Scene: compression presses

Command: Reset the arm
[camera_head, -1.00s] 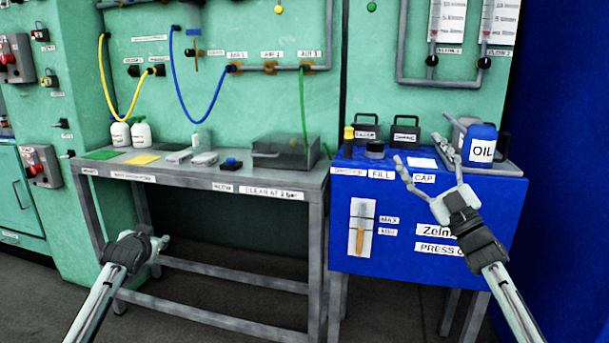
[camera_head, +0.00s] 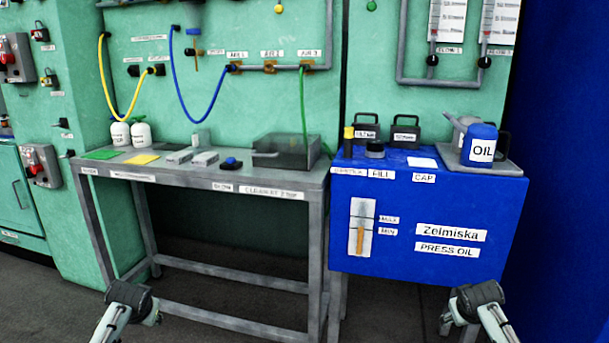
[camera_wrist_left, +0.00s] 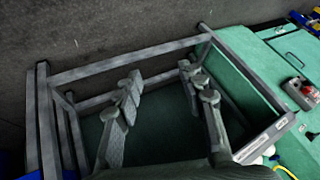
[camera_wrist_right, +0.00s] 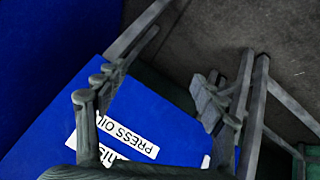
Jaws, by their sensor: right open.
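My right gripper (camera_head: 448,318) is low in front of the blue press oil tank (camera_head: 480,205), apart from it. In the right wrist view its two fingers (camera_wrist_right: 155,80) are spread with nothing between them, and the tank's press oil label shows upside down behind them. My left gripper (camera_head: 154,314) hangs low in front of the grey workbench (camera_head: 215,179), at about the same height in the head view. In the left wrist view its fingers (camera_wrist_left: 160,78) are spread and empty, with the bench frame behind. Both forearms come in from the bottom edge.
The floor in front of the bench and tank is clear.

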